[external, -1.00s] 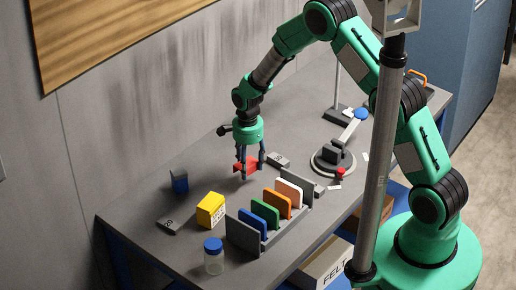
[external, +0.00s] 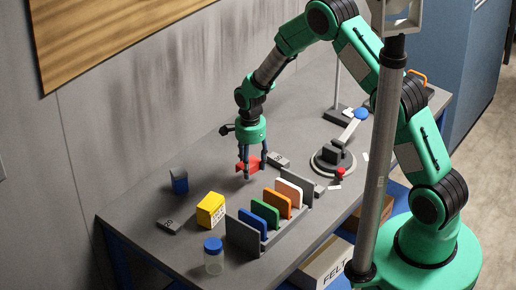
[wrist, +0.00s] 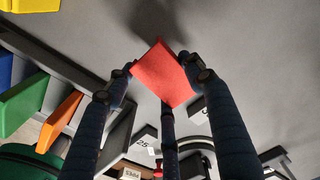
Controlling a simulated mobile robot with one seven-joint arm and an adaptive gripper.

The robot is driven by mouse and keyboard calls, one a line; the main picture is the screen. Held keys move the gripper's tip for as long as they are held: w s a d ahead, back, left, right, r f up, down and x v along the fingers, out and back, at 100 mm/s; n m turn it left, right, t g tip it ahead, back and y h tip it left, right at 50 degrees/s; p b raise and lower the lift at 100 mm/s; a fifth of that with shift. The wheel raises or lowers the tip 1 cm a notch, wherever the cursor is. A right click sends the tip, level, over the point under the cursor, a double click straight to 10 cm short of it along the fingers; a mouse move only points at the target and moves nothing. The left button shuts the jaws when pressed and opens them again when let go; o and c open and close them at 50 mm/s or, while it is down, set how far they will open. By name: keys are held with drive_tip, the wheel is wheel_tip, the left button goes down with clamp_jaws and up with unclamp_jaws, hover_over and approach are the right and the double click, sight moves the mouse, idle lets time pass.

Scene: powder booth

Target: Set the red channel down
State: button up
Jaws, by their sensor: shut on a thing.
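The red channel (external: 251,164) is a small flat-looking red piece between the fingers of my gripper (external: 250,166). My gripper is shut on it and points down over the grey table (external: 300,125). In the wrist view the red channel (wrist: 163,74) sits tilted between the dark fingertips of my gripper (wrist: 165,78). A shadow lies on the table beyond it. I cannot tell whether the channel touches the table.
A rack holds upright blue (external: 265,213), green (external: 277,199), orange and white plates. A yellow box (external: 210,208), a blue-lidded jar (external: 213,256) and several grey blocks stand nearby. A round fixture (external: 332,158) is to the right. Bare table lies left of my gripper.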

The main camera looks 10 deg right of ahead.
drive_tip(key=w+d+m, duration=0.1)
drive_tip(key=w+d, duration=0.3)
drive_tip(key=w+d+m+b, duration=0.1)
drive_tip(key=w+d, duration=0.3)
drive_tip(key=w, duration=0.1)
drive_tip(key=w+d+m+b, duration=0.1)
drive_tip(key=w+d, duration=0.4)
drive_tip(key=shift+w+r, duration=0.15)
drive_tip(key=shift+w, duration=0.05)
drive_tip(key=shift+w+a, duration=0.1)
drive_tip(key=shift+w, duration=0.05)
drive_tip(key=w+a, duration=0.2)
drive_tip(key=w, duration=0.2)
drive_tip(key=w+a+f, duration=0.1)
drive_tip(key=w+a, duration=0.1)
drive_tip(key=w, duration=0.3)
drive_tip(key=w+a, duration=0.2)
drive_tip(key=w, duration=0.3)
drive_tip(key=shift+w+f, duration=0.25)
drive_tip(key=shift+f, duration=1.8)
drive_tip(key=shift+f+b, duration=0.15)
drive_tip(key=shift+b, duration=0.15)
drive_tip(key=o, duration=1.2)
